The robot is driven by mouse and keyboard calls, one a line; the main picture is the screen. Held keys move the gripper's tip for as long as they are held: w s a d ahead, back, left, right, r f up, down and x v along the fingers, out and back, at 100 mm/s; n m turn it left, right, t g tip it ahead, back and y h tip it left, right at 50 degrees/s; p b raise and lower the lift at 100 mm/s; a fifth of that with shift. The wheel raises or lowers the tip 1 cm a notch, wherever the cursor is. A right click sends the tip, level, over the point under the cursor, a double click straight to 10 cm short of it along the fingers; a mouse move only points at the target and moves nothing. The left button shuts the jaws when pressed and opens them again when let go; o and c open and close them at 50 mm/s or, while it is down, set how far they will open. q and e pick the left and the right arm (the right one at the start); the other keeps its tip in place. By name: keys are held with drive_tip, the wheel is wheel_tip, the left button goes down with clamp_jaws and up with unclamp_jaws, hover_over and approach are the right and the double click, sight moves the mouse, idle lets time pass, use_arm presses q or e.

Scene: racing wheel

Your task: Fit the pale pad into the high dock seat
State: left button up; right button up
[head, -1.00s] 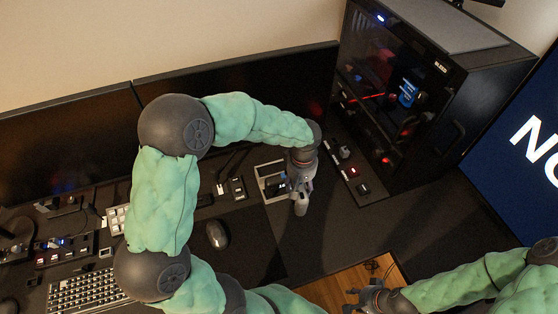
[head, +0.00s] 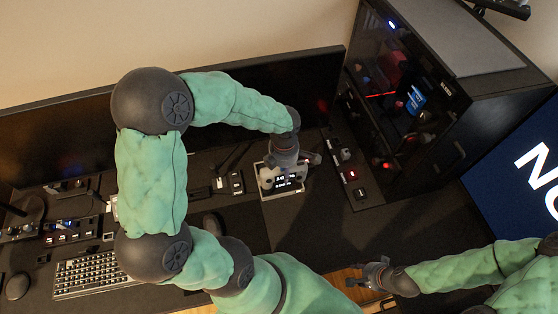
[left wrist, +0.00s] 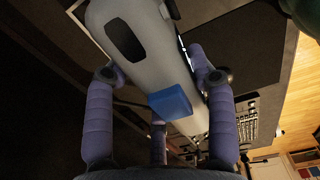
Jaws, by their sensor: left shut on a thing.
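My left gripper (head: 286,166) is low over the dock (head: 284,196), a pale-rimmed frame with a lit dark display. It is shut on the pale pad (head: 267,178), which shows at the frame's left side. In the left wrist view the pale pad (left wrist: 143,62) is a long rounded body with a dark oval and a blue block, between the purple fingers. I cannot tell whether it touches the dock; the contact and the high seat are hidden by my gripper. My right gripper (head: 368,274) is open and empty at the lower right.
A black PC case (head: 420,110) stands right of the dock, with a strip of small lit modules (head: 350,173) between. Monitors (head: 60,130) stand behind.

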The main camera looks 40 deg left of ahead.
use_arm(q)
drive_tip(key=shift+w+a+f+b, duration=0.2)
drive_tip(key=shift+w+a+f, duration=1.45)
drive_tip(key=shift+f, duration=0.5)
drive_tip(key=shift+w+a+f+b, duration=0.2)
drive_tip(key=shift+w+a+f, duration=1.45)
drive_tip(key=shift+f, duration=0.55)
drive_tip(key=shift+w+a+f+b, duration=0.2)
drive_tip(key=shift+w+a+f, duration=1.2)
drive_tip(key=shift+a+f, duration=0.65)
drive_tip(key=shift+d, duration=0.15)
drive_tip(key=shift+f, duration=0.1)
drive_tip(key=shift+f, duration=0.15)
drive_tip(key=o, duration=1.4)
drive_tip(key=shift+c, duration=0.2)
